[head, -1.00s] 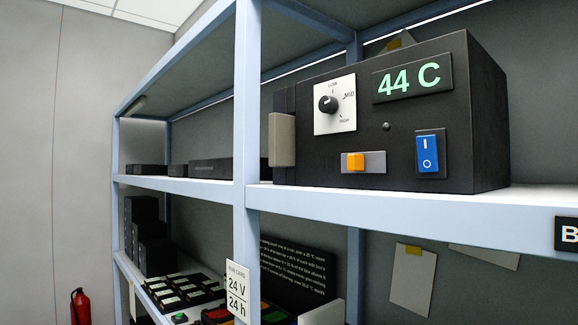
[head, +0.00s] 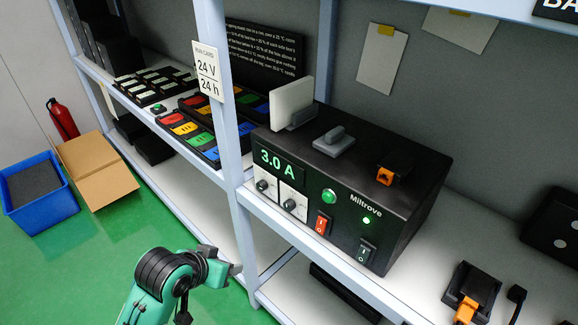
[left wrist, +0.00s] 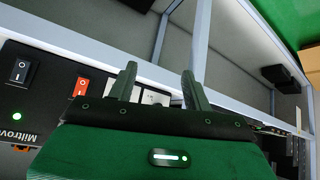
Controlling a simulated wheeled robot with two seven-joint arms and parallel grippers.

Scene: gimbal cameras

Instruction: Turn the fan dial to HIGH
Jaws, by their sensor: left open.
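The fan dial with LOW, MID and HIGH marks is outside both current views. My left gripper (head: 225,272) is low in front of the shelf post in the head view, open and empty. In the left wrist view its two fingers (left wrist: 159,75) stand apart, with the shelf edge and part of a black power unit (left wrist: 40,85) beyond them. In the head view that power unit (head: 325,165) reads 3.0 A and carries two small dials (head: 276,195) on white plates. The gripper is apart from the unit. My right gripper is out of view.
The shelf post (head: 222,110) carries a 24 V / 24 h card (head: 207,72). A blue bin (head: 40,205), an open cardboard box (head: 97,172) and a red extinguisher (head: 62,120) stand on the green floor. The floor beside my arm is clear.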

